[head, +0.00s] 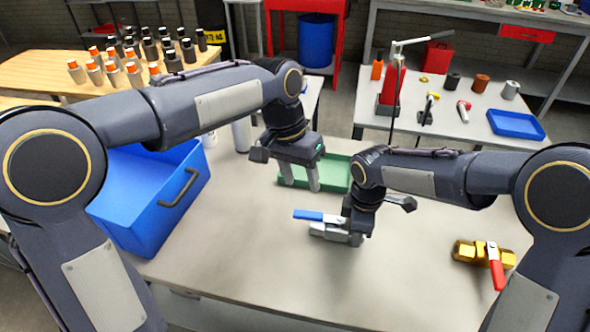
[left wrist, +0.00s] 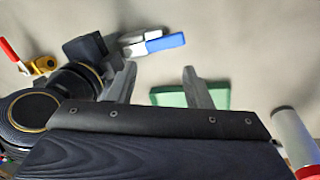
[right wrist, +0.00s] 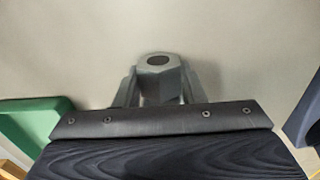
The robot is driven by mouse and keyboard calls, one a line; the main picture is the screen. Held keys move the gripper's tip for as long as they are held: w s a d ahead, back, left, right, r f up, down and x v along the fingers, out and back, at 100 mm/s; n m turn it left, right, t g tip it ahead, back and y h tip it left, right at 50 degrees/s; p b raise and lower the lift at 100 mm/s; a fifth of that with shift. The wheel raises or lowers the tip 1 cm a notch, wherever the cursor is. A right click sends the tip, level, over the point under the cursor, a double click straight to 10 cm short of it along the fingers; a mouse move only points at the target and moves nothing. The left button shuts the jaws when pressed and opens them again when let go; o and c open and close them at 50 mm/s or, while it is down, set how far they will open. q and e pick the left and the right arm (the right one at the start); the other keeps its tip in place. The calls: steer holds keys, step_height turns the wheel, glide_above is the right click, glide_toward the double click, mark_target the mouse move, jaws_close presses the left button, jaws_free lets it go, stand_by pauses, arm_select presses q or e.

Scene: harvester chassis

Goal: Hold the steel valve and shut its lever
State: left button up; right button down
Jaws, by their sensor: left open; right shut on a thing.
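The steel valve (head: 334,233) lies on the grey table in front of the green tray. Its blue lever (head: 308,215) points to the left in the head view and lies along the body. My right gripper (head: 352,236) is shut on the valve's right part; the right wrist view shows the steel valve's round end (right wrist: 158,66) between the fingers. My left gripper (head: 300,188) is open and empty, above the table behind the valve and left of it. In the left wrist view the blue lever (left wrist: 165,43) shows beyond the fingers, apart from them.
A green tray (head: 335,174) lies behind the valve, partly hidden by my arms. A blue bin (head: 150,233) with a dark handle stands at the left. A brass valve with a red lever (head: 495,266) lies at the right. The table's front middle is clear.

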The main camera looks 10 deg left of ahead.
mark_target(320, 220)
arm_select(q)
steer(key=d+f+m, duration=0.1)
steer(key=f+m, duration=0.2)
steer(key=m, duration=0.1)
steer(key=d+f+m+h, duration=0.1)
steer(key=f+m, duration=0.2)
steer(key=m, duration=0.2)
steer(key=d+f+m+h, duration=0.1)
steer(key=f+m, duration=0.3)
steer(key=shift+w+d, duration=0.15)
steer(key=shift+d, duration=0.05)
stand_by(0.3)
jaws_close()
steer(key=shift+s+d+n+t, duration=0.1)
steer(key=shift+s+n+t, duration=0.6)
steer(key=shift+n, duration=0.4)
